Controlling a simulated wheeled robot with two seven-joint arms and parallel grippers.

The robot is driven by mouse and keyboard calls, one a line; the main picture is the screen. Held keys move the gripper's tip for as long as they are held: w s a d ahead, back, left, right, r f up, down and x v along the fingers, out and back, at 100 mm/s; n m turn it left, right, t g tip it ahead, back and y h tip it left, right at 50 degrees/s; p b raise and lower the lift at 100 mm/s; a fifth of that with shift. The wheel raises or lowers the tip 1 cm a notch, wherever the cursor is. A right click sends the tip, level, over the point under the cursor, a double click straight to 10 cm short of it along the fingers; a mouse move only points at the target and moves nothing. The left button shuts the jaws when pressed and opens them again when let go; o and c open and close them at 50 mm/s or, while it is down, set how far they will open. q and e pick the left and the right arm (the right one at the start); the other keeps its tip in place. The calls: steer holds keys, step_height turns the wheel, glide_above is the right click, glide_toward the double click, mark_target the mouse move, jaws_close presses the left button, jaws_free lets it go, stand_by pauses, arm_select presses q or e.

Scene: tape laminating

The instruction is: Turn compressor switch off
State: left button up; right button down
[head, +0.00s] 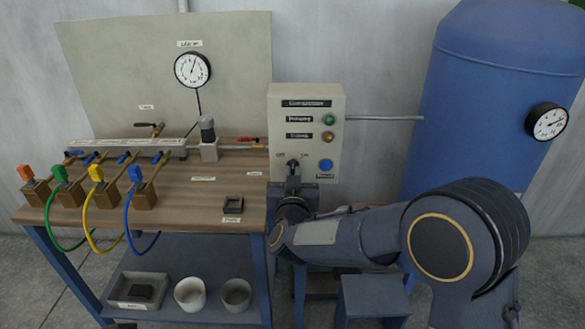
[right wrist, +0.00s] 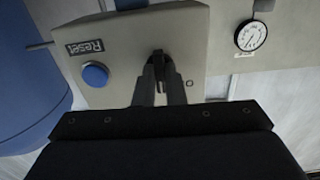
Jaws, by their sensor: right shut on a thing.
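The compressor control box (head: 306,104) is a light grey panel on the wall side, right of the workbench. Its black rotary switch (head: 292,162) sits low on the panel, left of the blue Reset button (head: 325,165). My right gripper (head: 293,177) is at the switch, its fingers shut on the knob. In the right wrist view the dark fingers (right wrist: 160,82) close around the black switch (right wrist: 158,57), and the blue button (right wrist: 95,74) is to their left. The fingers partly hide the knob, so its exact angle is hard to tell. My left gripper is out of view.
A green lamp (head: 328,119) and an orange lamp (head: 327,136) are on the panel. The workbench (head: 190,193) stands left with coloured hoses and a small black tray (head: 233,205). A blue tank (head: 480,110) with a gauge (head: 546,122) stands right.

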steer(key=n+p, duration=0.2)
steer(key=n, duration=0.2)
steer(key=shift+r+n+p, duration=0.15)
steer(key=shift+n+p, duration=0.15)
steer(key=shift+p, duration=0.05)
steer(key=n+p, duration=0.2)
steer(key=n, duration=0.2)
steer(key=shift+n, duration=0.3)
steer(key=c, duration=1.5)
jaws_free()
steer(key=s, duration=0.8)
steer(key=shift+b, duration=0.4)
